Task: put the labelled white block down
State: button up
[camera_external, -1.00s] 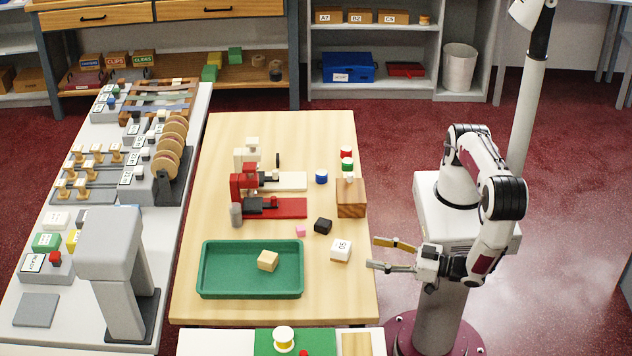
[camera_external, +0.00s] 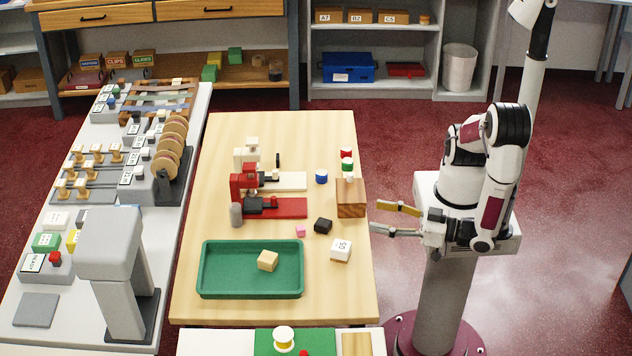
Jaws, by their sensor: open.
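A black block (camera_external: 323,226) and a small pink block (camera_external: 300,230) lie close to the white block. A wooden block (camera_external: 351,198) stands near my fingertips. A tan cube (camera_external: 268,261) sits in the tray. Red and white presses (camera_external: 275,207) stand farther left.

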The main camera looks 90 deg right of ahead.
notch_tip(320, 180, up, 4)
jog(key=w+a+f+m+g+y, duration=0.85)
jog(key=w+m+g, duration=0.2)
jog(key=w, duration=0.25)
jog(key=s+d+r+m+g+y, duration=0.25)
jog(key=d+r+m+g, duration=0.4)
jog(key=d, duration=0.75)
jog(key=m+t+h, duration=0.1)
send_near(341, 251)
jog(key=shift+w+d+f, duration=0.1)
jog(key=shift+d+f, duration=0.15)
jog(key=shift+f, duration=0.5)
jog(key=shift+d+f, duration=0.3)
jog(key=shift+f, duration=0.45)
